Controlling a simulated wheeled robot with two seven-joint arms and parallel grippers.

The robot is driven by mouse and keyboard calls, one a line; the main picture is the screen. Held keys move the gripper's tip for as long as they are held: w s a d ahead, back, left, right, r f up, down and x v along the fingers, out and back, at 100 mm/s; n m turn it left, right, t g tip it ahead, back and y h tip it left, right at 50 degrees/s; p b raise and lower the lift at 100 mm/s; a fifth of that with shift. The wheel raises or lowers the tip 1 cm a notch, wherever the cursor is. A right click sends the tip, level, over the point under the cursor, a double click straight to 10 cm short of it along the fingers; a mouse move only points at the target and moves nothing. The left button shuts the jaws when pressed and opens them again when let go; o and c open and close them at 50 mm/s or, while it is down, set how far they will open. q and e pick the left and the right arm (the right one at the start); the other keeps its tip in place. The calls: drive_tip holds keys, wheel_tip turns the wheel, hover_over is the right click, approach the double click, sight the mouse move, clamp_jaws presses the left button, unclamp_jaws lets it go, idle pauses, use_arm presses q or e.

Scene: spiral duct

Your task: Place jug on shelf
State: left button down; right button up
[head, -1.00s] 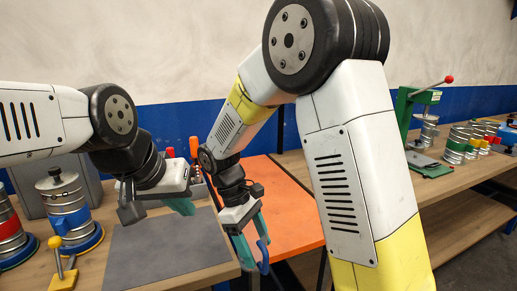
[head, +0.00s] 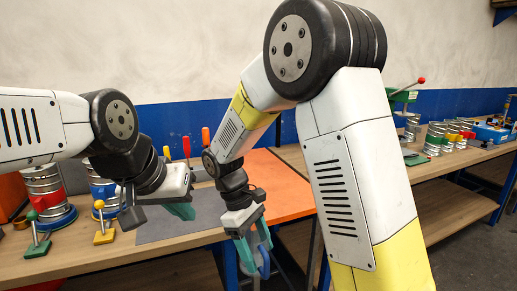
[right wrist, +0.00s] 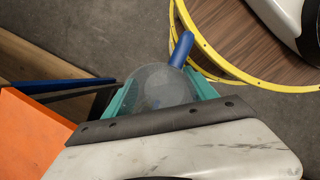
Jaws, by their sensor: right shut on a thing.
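The jug (right wrist: 158,88) is a clear, see-through vessel with a blue handle (right wrist: 181,48). My right gripper (right wrist: 160,97) is shut on it, with a teal finger on either side in the right wrist view. In the head view my right gripper (head: 248,237) hangs down past the bench's front edge, the jug (head: 263,262) partly hidden between its fingers. My left gripper (head: 180,210) is over the grey mat; its fingers overlap, so its opening cannot be judged. A wooden lower shelf (head: 450,208) runs under the right-hand bench, its near part hidden by my right arm.
The left bench holds a grey mat (head: 205,212), an orange panel (head: 285,185), metal canisters (head: 45,190) and small levers with green (head: 36,235) and yellow bases. A green press (head: 404,97), canisters and a blue box (head: 490,132) stand on the right bench. Grey floor is clear in front.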

drive_tip(key=shift+w+d+f+m, duration=0.3)
drive_tip(key=shift+w+f, duration=0.05)
drive_tip(key=shift+w, duration=0.35)
drive_tip(key=shift+w+d+f+m, duration=0.2)
drive_tip(key=shift+w+d+m, duration=0.05)
drive_tip(key=shift+m, duration=0.05)
drive_tip(key=w+d+f+m+g+y, duration=0.1)
drive_tip(key=w+d+f+m+y, duration=0.1)
drive_tip(key=w+d+f+m, duration=0.3)
drive_tip(key=w+d+f+m+g+y, duration=0.1)
drive_tip(key=w+d+f+m, duration=0.3)
drive_tip(key=d, duration=0.5)
drive_tip(key=shift+w+d+f+m+y, duration=0.35)
drive_tip(key=shift+w+m, duration=0.25)
drive_tip(key=shift+m, duration=0.3)
drive_tip(key=shift+a, duration=0.15)
